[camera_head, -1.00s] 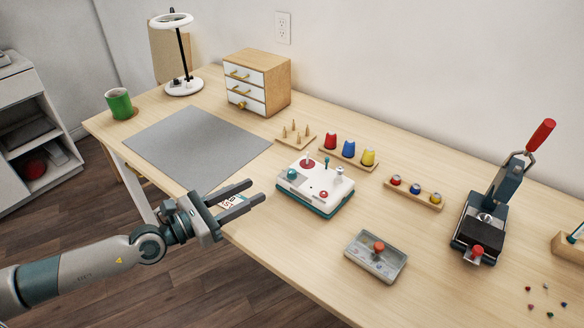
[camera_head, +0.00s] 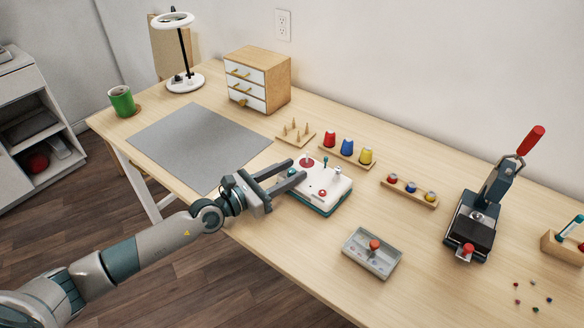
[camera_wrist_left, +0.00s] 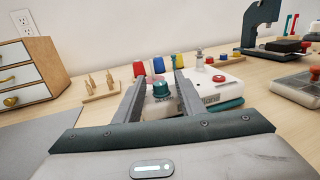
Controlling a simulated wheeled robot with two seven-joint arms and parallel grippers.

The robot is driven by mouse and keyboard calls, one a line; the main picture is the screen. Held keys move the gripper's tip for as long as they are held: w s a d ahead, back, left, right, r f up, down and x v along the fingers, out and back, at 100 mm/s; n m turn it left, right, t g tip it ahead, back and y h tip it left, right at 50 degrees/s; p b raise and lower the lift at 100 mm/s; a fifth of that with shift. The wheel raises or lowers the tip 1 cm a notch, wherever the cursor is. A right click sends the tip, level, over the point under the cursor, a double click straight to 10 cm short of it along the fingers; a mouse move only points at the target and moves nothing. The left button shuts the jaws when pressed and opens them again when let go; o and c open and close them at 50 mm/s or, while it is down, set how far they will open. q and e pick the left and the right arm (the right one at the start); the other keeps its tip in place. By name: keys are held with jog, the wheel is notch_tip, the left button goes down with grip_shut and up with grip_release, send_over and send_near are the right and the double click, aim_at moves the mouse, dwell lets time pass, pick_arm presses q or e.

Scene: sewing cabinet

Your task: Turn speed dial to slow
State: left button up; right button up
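The white and teal machine (camera_head: 328,195) stands on the table in the head view, with a red disc, a red knob and small posts on top. In the left wrist view, a teal dial (camera_wrist_left: 160,90) on the machine (camera_wrist_left: 222,84) shows between the fingers. My left gripper (camera_head: 298,170) is open at the machine's left end, its fingers on either side of the dial. I cannot tell whether they touch it. In the head view the gripper hides the dial. My right gripper is not in view.
A drawer box (camera_head: 257,80) and a peg board (camera_head: 296,134) stand behind. A rack of coloured spools (camera_head: 347,152) is behind the machine. A clear box with a red knob (camera_head: 372,252) is in front. A grey mat (camera_head: 198,145) lies left.

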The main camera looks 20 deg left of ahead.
pick_arm(q)
jog(key=shift+w+d, duration=0.3)
jog(key=shift+w, duration=0.1)
grip_shut()
